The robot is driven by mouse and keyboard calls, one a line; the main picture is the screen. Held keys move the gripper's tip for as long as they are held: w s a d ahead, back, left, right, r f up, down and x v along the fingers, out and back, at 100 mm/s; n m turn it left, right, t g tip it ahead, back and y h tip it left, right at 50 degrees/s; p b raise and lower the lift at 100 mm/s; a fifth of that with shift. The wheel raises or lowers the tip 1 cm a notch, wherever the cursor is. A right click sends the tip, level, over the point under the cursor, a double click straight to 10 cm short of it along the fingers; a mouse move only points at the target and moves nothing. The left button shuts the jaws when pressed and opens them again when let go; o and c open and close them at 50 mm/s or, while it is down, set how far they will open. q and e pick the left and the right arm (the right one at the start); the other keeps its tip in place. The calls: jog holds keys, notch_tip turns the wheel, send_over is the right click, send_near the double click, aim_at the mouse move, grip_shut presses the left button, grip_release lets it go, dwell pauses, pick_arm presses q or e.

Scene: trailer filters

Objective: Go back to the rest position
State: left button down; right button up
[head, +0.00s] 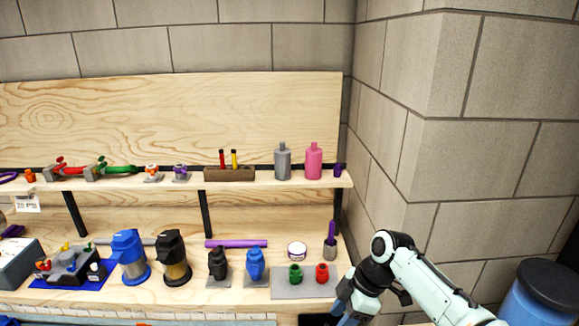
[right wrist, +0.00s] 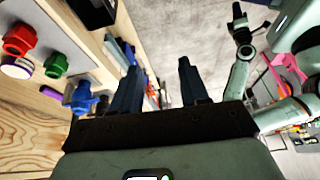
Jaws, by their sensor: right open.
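My right arm comes in from the lower right of the head view. Its gripper (head: 345,303) is low at the right end of the workbench, just right of the grey mat (head: 290,290), and partly cut off by the lower edge. In the right wrist view the two dark blue fingers of this gripper (right wrist: 158,68) stand apart with nothing between them. My left gripper does not show in the head view. A pale arm link of mine (right wrist: 238,80) shows at the right of the wrist view.
Green (head: 295,274) and red (head: 322,273) fittings stand on the mat close to my right gripper. A blue filter housing (head: 255,265) stands further left. The shelf (head: 130,184) above holds bottles and valves. A block wall (head: 470,150) and blue barrel (head: 540,295) are at the right.

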notch_tip(320, 180, down, 18)
jog(key=m+p, duration=0.1)
jog(key=m, duration=0.5)
jog(key=s+f+m+p, duration=0.1)
jog(key=s+f+m, duration=0.35)
jog(key=f, duration=0.65)
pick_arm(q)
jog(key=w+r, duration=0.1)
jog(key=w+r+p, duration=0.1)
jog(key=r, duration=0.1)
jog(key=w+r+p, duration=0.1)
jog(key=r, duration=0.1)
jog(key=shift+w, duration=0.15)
pick_arm(e)
jog(key=s+f+m, duration=0.3)
jog(key=s, duration=0.5)
jog(key=s+f+m, duration=0.3)
jog(key=s+m, duration=0.1)
jog(key=s, duration=0.5)
jog(key=s+d+f+m+h, duration=0.1)
jog(key=s+f+m, duration=0.3)
jog(key=s, duration=0.4)
jog(key=shift+s+g, duration=0.15)
jog(key=shift+g, duration=0.15)
jog(key=shift+f+m, duration=0.1)
jog(key=shift+m, duration=0.15)
